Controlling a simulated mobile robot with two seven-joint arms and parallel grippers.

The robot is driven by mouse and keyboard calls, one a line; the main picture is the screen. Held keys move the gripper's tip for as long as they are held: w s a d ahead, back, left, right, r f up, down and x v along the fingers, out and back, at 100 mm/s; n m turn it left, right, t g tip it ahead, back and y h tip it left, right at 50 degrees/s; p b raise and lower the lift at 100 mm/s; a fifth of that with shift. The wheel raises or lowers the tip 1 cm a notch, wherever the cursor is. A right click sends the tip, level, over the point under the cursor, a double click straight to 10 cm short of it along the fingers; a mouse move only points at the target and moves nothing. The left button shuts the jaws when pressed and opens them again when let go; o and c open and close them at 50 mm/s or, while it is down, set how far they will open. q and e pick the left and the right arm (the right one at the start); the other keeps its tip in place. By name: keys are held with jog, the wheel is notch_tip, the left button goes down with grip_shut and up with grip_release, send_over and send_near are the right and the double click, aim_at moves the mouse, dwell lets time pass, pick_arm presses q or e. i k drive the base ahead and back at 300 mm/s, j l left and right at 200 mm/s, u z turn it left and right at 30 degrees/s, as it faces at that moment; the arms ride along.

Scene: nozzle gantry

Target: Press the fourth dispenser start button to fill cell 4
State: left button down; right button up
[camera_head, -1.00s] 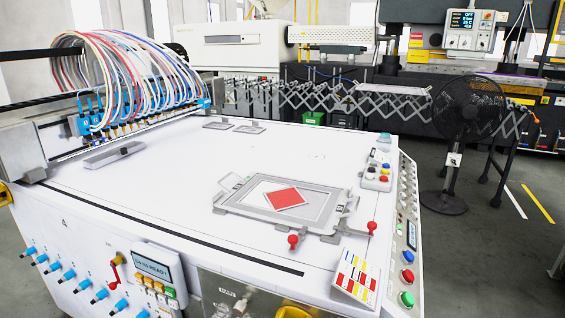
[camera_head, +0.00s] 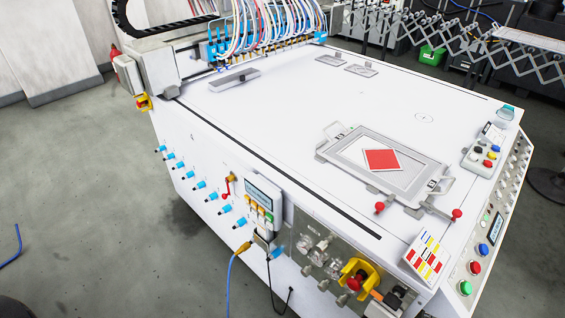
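A white machine table (camera_head: 300,110) carries a gantry with a row of blue nozzles and coloured hoses (camera_head: 265,30) at its back left. A control box with a display (camera_head: 262,193) is fixed to the front side, with small orange and yellow buttons and a green one below the screen. Its labels are too small to read. A small box with coloured buttons (camera_head: 484,157) stands on the table's right edge. The right side panel has blue, red and green round buttons (camera_head: 475,267). I cannot tell which is the fourth dispenser start button. Neither gripper is in view.
A clamped frame with a red diamond (camera_head: 382,160) lies on the table. Blue-tipped valves (camera_head: 199,184) and a yellow-guarded red knob (camera_head: 357,278) stick out of the front side. A blue cable (camera_head: 230,280) hangs to the floor. The grey floor (camera_head: 80,180) at left is mostly clear.

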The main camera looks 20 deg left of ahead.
aim_at(466, 287)
jog(key=j+u, duration=0.25)
jog(key=j, duration=0.9)
jog(key=z, duration=1.4)
jog(key=i+j, duration=0.05)
